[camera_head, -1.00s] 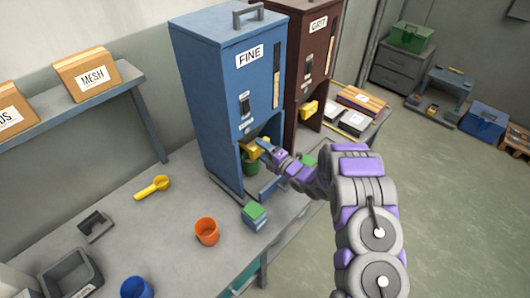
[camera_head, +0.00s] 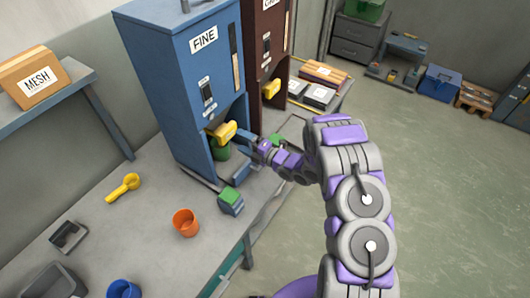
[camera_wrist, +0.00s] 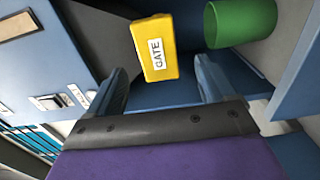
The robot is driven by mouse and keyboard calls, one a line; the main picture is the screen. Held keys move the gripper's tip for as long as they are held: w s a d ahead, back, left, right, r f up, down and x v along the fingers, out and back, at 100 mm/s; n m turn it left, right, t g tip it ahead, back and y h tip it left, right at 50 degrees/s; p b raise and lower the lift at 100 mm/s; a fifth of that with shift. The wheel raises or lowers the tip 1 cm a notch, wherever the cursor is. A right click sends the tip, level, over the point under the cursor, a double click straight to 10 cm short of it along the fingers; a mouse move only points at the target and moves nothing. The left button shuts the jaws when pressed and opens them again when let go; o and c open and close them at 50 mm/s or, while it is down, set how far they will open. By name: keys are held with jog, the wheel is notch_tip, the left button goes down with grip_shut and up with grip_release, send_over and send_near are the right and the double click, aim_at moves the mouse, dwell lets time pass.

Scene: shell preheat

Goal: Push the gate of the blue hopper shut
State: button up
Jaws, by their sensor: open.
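The blue hopper (camera_head: 178,85), labelled FINE, stands on the bench in the head view. Its yellow gate (camera_head: 224,131) sticks out at the outlet opening. In the wrist view the yellow gate (camera_wrist: 156,48), marked GATE, lies ahead of the fingers, nearer the left one. My gripper (camera_head: 248,145) is just to the right of the gate in the head view. In the wrist view my gripper (camera_wrist: 165,90) is open with nothing between its fingers. A green cup (camera_head: 221,151) stands under the outlet; the green cup (camera_wrist: 227,22) also shows at upper right in the wrist view.
A dark red hopper (camera_head: 262,45) with its own yellow gate (camera_head: 271,88) stands behind the blue one.

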jog(key=v, duration=1)
jog(key=shift+s+d, duration=0.15)
